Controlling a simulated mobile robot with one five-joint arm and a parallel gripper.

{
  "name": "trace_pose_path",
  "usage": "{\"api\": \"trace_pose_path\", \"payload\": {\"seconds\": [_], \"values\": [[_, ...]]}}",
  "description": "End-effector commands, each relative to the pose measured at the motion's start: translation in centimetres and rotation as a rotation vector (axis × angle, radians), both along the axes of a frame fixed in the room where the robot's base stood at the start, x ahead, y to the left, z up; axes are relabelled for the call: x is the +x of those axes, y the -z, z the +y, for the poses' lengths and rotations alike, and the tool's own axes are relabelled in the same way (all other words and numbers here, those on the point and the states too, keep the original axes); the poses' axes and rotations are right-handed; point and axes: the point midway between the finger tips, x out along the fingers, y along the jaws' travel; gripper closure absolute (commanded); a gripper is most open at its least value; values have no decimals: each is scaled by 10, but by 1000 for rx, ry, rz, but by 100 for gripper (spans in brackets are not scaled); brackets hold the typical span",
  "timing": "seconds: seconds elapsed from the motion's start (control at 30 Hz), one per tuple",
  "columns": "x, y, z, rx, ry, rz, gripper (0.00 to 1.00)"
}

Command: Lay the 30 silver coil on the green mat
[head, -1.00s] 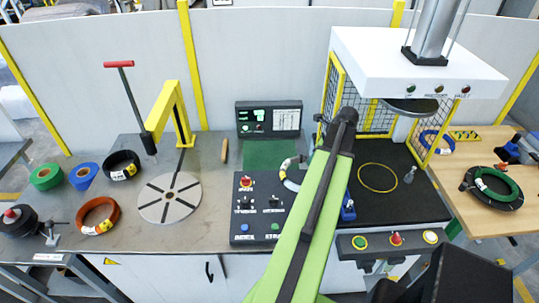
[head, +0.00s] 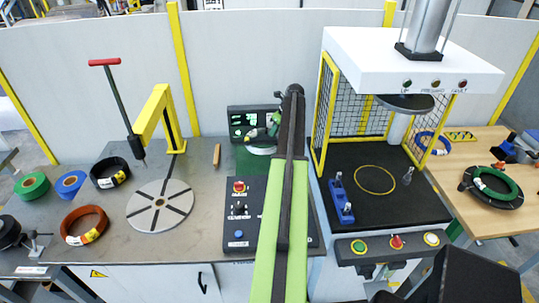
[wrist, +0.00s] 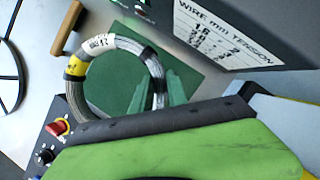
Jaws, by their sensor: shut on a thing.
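The silver coil (head: 262,150) hangs in my gripper (head: 259,134) at the back of the bench, partly behind my arm. In the wrist view the coil (wrist: 85,95) is a grey wire ring with a yellow tag, a white label and dark bands; the label is hard to read. My gripper (wrist: 164,92) is shut on its right side there. The green mat (head: 246,163) lies under the coil, and its surface also shows in the wrist view (wrist: 200,78). The coil overlaps the mat in both views; I cannot tell whether it touches.
A dark display panel (head: 240,121) stands behind the mat. A control box (head: 238,208) is in front, and a wooden-handled tool (head: 217,155) lies left. The press (head: 410,65) with its black bed (head: 400,205) is at right. A round slotted plate (head: 160,206) and several coils fill the left.

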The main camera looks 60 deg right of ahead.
Motion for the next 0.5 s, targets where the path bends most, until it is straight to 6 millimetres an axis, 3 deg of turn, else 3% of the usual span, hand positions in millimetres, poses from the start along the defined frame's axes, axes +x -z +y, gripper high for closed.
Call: {"api": "trace_pose_path", "payload": {"seconds": [0.03, 0.2, 0.5], "values": [[0, 16, 0, 1, 0, -1, 100], [0, 51, 0, 1, 0, -1, 100], [1, 63, 1, 0, -1, -1, 100]]}}
